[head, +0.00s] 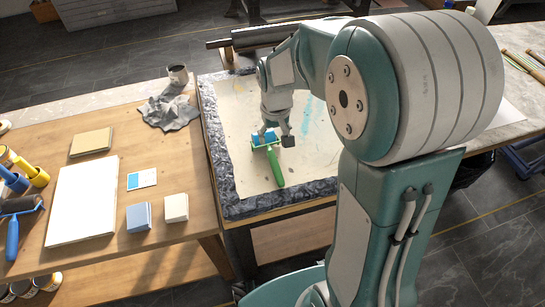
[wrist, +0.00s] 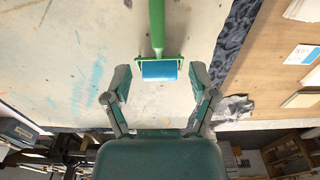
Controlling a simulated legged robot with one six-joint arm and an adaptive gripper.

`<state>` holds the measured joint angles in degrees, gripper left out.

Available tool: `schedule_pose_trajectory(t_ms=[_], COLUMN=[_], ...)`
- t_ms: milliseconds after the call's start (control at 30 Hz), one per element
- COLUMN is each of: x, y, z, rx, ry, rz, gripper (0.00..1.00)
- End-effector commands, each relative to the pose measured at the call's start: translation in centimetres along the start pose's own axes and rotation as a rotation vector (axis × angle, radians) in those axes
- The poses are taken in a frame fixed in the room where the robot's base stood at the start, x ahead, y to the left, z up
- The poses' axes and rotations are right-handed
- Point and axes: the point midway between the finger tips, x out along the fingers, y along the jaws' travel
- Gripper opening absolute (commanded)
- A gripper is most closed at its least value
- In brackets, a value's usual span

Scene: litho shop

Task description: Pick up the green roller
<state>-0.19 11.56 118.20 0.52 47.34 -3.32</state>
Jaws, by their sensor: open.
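The green roller (head: 274,163) lies on the stained, paint-marked sheet of the stone-edged slab (head: 228,189). It has a green handle and frame and a blue cylinder. In the head view its handle points toward the front and its blue end is partly behind my gripper (head: 277,140). In the wrist view the green roller (wrist: 159,50) has its blue cylinder just ahead of the space between my fingertips. My gripper (wrist: 162,82) is open and empty, with one finger on each side of the roller's line. The exact height of the fingers above the sheet is hard to tell.
A dark bar (head: 262,36) lies behind the slab.

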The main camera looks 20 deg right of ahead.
Motion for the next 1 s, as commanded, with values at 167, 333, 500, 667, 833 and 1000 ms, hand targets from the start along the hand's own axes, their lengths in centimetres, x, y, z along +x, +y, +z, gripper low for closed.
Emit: schedule_pose_trajectory(t_ms=[167, 333, 500, 667, 833, 1000], x=[2.9, 4.7, 7.6, 8.9, 11.0, 13.4], y=[0.0, 0.1, 0.1, 0.1, 0.3, 0.4], z=[-1.2, -1.3, -1.1, -1.0, -0.6, -0.4], rx=[-0.006, -0.007, -0.007, -0.007, -0.006, -0.006], ry=[-0.046, -0.055, -0.055, -0.053, -0.056, -0.054], rz=[-0.003, -0.004, -0.004, -0.004, -0.004, -0.004], gripper=[0.74, 0.74, 0.74, 0.74, 0.74, 0.74])
